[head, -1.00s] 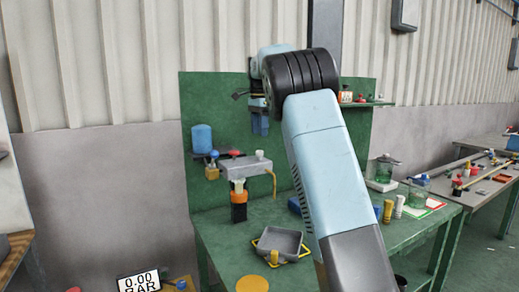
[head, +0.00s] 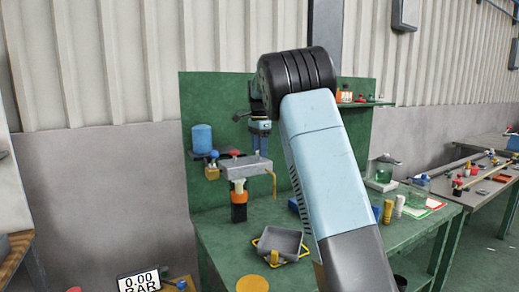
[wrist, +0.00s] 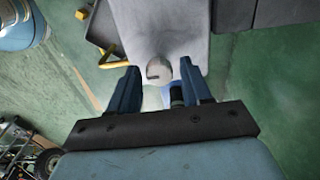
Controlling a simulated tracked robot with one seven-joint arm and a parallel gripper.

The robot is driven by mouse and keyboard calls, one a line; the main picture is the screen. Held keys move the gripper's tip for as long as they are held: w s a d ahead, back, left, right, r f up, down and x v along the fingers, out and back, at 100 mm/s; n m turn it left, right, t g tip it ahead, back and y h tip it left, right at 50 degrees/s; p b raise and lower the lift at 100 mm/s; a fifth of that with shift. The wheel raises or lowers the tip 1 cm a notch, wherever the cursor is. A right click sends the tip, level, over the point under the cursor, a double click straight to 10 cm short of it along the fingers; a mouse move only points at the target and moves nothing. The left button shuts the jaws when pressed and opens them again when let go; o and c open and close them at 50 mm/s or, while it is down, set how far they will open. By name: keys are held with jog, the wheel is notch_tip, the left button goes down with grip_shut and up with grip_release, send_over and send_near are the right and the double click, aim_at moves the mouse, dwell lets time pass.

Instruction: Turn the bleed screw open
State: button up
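A grey block (head: 238,168) is held above the green bench, with a red-topped piece and a small pale screw-like knob on it. In the wrist view the pale slotted knob (wrist: 158,70), which looks like the bleed screw, stands on the grey block (wrist: 180,22). My gripper (head: 260,150) is over the right end of the block and hides the knob in the head view. In the wrist view my gripper (wrist: 158,66) is open, with one blue finger on each side of the knob. Gaps show between fingers and knob; nothing is gripped.
An orange-and-black bottle (head: 239,205) stands under the block, and an amber tube (head: 274,184) hangs from its right end. A grey tray (head: 279,242) lies on the bench. A blue reservoir (head: 202,138) is at left. A display (head: 139,283) reads 0.00 BAR.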

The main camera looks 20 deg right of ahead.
jog(key=c, duration=0.8)
jog(key=shift+r, duration=0.1)
jog(key=shift+c, duration=0.2)
jog(key=shift+n, duration=0.3)
jog(key=n, duration=0.4)
jog(key=shift+d+n, duration=0.1)
jog(key=shift+n, duration=0.2)
jog(key=n, duration=0.5)
jog(key=shift+n, duration=0.3)
grip_shut()
grip_release()
jog(key=n, duration=1)
jog(key=o, duration=1.1)
jog(key=shift+c, duration=0.2)
